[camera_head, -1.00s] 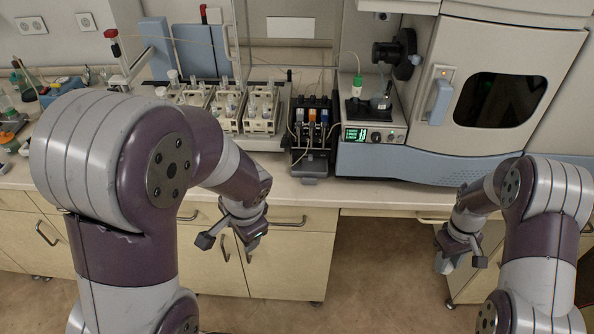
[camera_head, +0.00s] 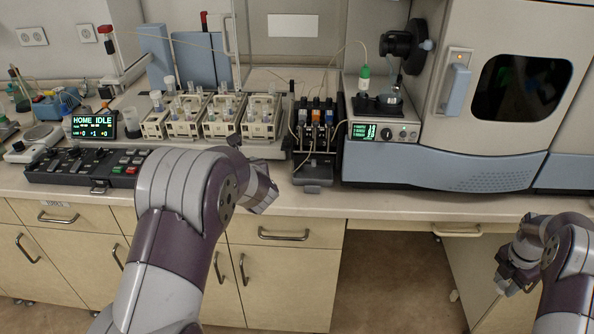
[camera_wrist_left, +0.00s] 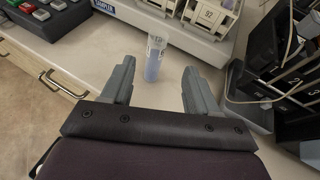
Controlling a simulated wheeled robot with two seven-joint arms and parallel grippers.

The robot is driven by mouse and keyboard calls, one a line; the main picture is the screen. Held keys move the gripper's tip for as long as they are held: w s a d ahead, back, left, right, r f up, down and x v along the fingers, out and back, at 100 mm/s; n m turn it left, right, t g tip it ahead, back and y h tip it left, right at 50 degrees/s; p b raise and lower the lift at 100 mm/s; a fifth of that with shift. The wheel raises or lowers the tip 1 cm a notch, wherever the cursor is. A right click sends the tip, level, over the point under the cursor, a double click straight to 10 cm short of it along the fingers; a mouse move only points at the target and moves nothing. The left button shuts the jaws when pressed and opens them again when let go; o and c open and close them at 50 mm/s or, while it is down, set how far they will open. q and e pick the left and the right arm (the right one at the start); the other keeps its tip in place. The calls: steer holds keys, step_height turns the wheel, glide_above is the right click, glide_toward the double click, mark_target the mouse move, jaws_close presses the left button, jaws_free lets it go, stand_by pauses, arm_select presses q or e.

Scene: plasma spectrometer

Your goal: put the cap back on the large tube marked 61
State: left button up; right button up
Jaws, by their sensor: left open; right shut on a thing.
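A large clear tube (camera_wrist_left: 152,60) with bluish contents stands upright on the bench, ahead of and between my left fingertips in the left wrist view. No cap shows on it there; its number is not legible. My left gripper (camera_wrist_left: 156,78) is open, its two fingers spread apart with the tube beyond them. In the head view my left gripper (camera_head: 262,196) is over the front edge of the bench, and the arm hides much of it. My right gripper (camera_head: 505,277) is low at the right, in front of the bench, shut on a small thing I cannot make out.
Sample racks (camera_head: 215,125) with several tubes stand behind the left gripper. A pump block (camera_head: 314,140) is right of it, and the spectrometer (camera_head: 440,160) further right. A control panel (camera_head: 85,167) and display (camera_head: 93,123) are at left. Bench (camera_head: 320,202) front is clear.

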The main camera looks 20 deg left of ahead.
steer(key=shift+r+p, duration=0.45)
arm_select(q)
steer(key=x, duration=0.6)
steer(key=shift+w, duration=0.2)
steer(key=shift+a+f, duration=0.15)
steer(key=x, duration=0.2)
steer(key=p+x, duration=0.1)
steer(key=x, duration=0.2)
steer(key=shift+s+a+f, duration=0.1)
steer(key=shift+a+f, duration=0.05)
steer(key=shift+f, duration=0.15)
arm_select(e)
steer(key=shift+r, duration=0.65)
arm_select(q)
steer(key=shift+s, duration=0.1)
steer(key=shift+c, duration=0.2)
jaws_close()
